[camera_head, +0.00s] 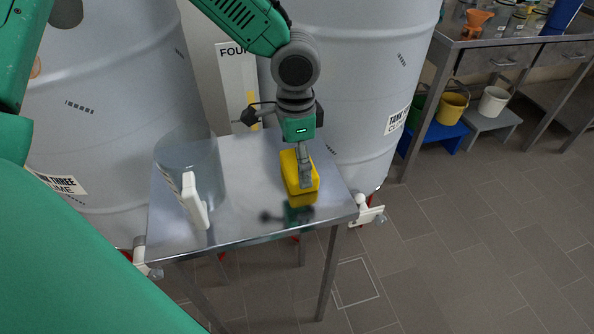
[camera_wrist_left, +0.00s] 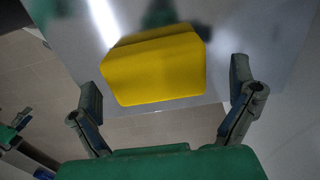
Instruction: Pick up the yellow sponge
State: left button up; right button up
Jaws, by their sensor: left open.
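The yellow sponge (camera_head: 289,171) is a block on the steel table (camera_head: 245,155), near its right side. My left gripper (camera_head: 304,170) comes down over the sponge from above, and its fingers partly cover it in the head view. In the left wrist view the sponge (camera_wrist_left: 155,70) lies ahead between the two spread fingers of the left gripper (camera_wrist_left: 168,108). The fingers are apart and no contact with the sponge shows. My right gripper is in neither view.
A clear jug (camera_head: 185,165) with a white handle stands on the table's left side. Large grey tanks (camera_head: 345,80) stand close behind the table. A bench (camera_head: 500,42) with buckets below is at the upper right. Floor (camera_head: 460,220) to the right is clear.

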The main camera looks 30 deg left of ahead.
pick_arm(q)
jog(key=shift+f, duration=0.7)
jog(key=shift+d+r, duration=0.2)
jog(key=shift+d, duration=0.4)
jog(key=c, duration=0.9)
jog(key=shift+a, duration=0.35)
jog(key=shift+r, duration=0.3)
notch_tip(320, 180, up, 9)
jog(key=shift+d+r+p, duration=0.15)
jog(key=shift+p, duration=0.95)
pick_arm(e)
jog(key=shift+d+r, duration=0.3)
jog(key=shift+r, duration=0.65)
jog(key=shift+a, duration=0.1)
